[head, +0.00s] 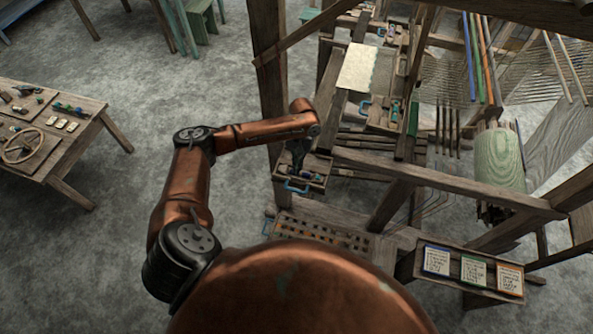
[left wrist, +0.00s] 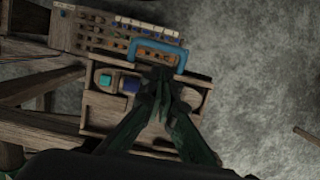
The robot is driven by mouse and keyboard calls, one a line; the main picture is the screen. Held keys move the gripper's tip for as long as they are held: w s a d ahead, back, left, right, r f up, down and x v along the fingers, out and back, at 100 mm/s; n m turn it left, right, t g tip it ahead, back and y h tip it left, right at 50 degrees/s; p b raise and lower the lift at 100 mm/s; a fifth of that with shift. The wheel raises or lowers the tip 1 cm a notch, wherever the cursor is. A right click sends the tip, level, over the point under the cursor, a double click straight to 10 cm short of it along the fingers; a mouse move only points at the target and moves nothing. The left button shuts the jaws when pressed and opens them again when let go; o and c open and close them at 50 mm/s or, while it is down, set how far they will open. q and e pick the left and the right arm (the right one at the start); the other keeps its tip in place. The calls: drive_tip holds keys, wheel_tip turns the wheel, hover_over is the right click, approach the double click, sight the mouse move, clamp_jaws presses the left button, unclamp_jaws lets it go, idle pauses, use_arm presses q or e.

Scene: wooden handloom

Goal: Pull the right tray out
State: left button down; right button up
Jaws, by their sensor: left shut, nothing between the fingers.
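A small wooden tray (head: 312,184) with a light-blue handle (head: 297,187) stands out from the loom's near left side. In the left wrist view the tray (left wrist: 103,117) holds a teal block (left wrist: 105,80) and a dark blue block (left wrist: 131,85) in compartments, and its blue handle (left wrist: 160,48) is at the top. My left gripper (head: 296,168) points down over this tray. Its fingers (left wrist: 160,82) are together and empty, close to the handle; whether they touch it I cannot tell. A second blue handle (head: 364,107) shows further back on the loom. My right gripper is not in view.
A pegged wooden board (head: 320,234) lies below the tray. Loom beams (head: 440,183) and a post (head: 268,80) stand close by. A bench with three cards (head: 473,269) is at right front, a tool table (head: 60,125) at left. The floor between is clear.

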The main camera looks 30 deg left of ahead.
use_arm(q)
drive_tip(key=p, duration=0.1)
hover_over(296, 182)
drive_tip(key=s, duration=0.1)
drive_tip(key=x, duration=0.4)
drive_tip(key=w+x, duration=0.1)
drive_tip(key=x, duration=0.1)
drive_tip(key=shift+d+f, duration=0.25)
drive_tip(key=shift+f, duration=0.2)
drive_tip(key=shift+s+f, duration=0.15)
drive_tip(key=shift+f, duration=0.4)
drive_tip(key=shift+f, duration=0.15)
